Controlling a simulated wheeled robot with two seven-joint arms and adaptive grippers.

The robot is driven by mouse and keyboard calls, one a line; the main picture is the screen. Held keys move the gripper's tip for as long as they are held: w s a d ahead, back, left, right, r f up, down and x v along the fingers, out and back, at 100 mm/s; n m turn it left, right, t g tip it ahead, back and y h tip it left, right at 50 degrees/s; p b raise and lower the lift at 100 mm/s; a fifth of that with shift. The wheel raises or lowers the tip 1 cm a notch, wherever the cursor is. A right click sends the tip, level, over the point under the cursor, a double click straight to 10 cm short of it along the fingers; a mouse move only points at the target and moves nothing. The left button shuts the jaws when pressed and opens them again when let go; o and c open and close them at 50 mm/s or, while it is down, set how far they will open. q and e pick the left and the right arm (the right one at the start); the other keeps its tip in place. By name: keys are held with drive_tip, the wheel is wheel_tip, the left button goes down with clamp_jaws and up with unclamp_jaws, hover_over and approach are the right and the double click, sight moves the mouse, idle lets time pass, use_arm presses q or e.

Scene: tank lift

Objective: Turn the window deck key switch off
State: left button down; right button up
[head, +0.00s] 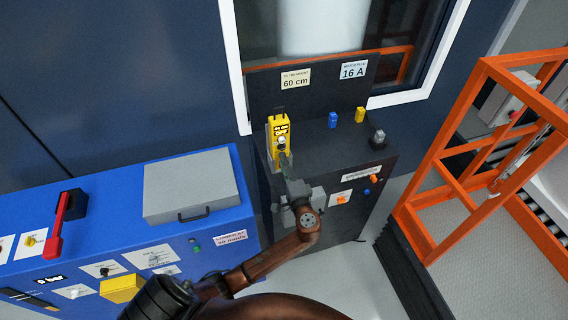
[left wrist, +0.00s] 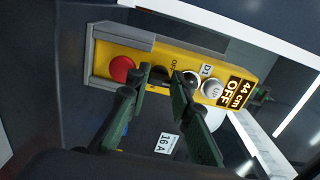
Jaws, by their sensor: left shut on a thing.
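The window deck is a dark cabinet (head: 330,150) under the window. A yellow control box (head: 279,128) stands on its left part, and it also fills the middle of the left wrist view (left wrist: 150,48). The box carries a red button (left wrist: 122,69), a white UP button (left wrist: 212,87) and a black display reading "44 cm OFF" (left wrist: 233,91). The key switch (left wrist: 159,76) is a dark knob beside an OFF label. My left gripper (head: 284,158) is at the box's front, its fingers shut on the key switch and partly hiding it. My right gripper is out of view.
Placards read "60 cm" (head: 296,79) and "16 A" (head: 353,70). Blue (head: 333,119), yellow (head: 360,114) and grey (head: 378,137) plugs stand on the deck. A blue console (head: 120,205) is at left, an orange cage (head: 450,170) at right.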

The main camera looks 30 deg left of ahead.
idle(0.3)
use_arm(q)
drive_tip(key=c, duration=1.7)
unclamp_jaws()
drive_tip(key=v, duration=0.8)
